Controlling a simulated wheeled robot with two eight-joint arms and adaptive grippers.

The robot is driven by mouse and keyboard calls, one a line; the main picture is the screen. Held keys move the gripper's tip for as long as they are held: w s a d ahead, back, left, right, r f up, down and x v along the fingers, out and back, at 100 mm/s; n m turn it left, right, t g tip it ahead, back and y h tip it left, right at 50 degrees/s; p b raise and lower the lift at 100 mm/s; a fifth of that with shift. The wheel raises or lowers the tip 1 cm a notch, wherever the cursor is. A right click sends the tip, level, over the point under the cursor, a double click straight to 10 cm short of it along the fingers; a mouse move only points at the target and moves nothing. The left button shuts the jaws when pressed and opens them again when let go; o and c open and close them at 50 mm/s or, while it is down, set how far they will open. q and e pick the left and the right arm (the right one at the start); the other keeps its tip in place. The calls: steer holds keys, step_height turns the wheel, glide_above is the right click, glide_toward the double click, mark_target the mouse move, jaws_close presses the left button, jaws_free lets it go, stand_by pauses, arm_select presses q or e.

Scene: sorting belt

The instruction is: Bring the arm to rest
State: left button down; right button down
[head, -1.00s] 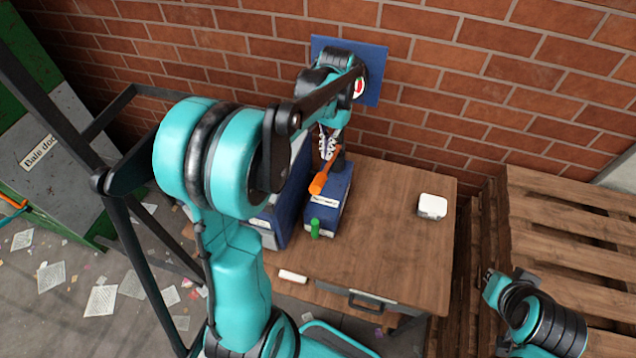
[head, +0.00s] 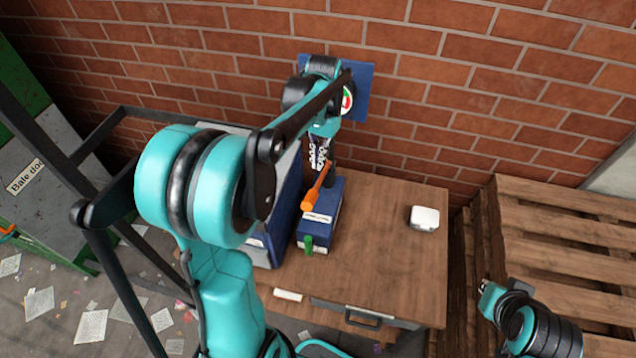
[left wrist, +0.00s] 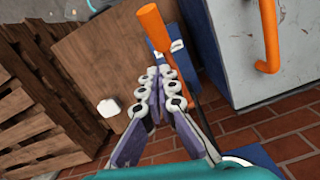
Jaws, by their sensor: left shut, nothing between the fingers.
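My left gripper (head: 320,168) hangs near the brick wall, over the back end of a blue box (head: 318,228) on the table. It is shut with nothing between its fingers. In the left wrist view its fingertips (left wrist: 158,75) are together.
The wooden table (head: 390,260) is mostly bare at right, with a white object (head: 424,218) on it. A larger cabinet (head: 285,205) stands left of the blue box. A green item (head: 308,245) is at the box's front. Pallets (head: 570,240) stand at right; a blue panel (head: 360,95) is on the wall.

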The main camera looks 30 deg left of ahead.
arm_select(q)
steer(key=s+d+f+t+b, duration=0.4)
steer(key=s+f+b, duration=0.3)
steer(key=f+b, duration=0.3)
steer(key=s+d+f+t+b, duration=0.4)
steer(key=s+d+f+b, duration=0.2)
steer(key=f+b, duration=0.4)
steer(key=shift+s+d+b, duration=0.35)
steer(key=shift+s+b, duration=0.15)
steer(key=shift+s, duration=0.35)
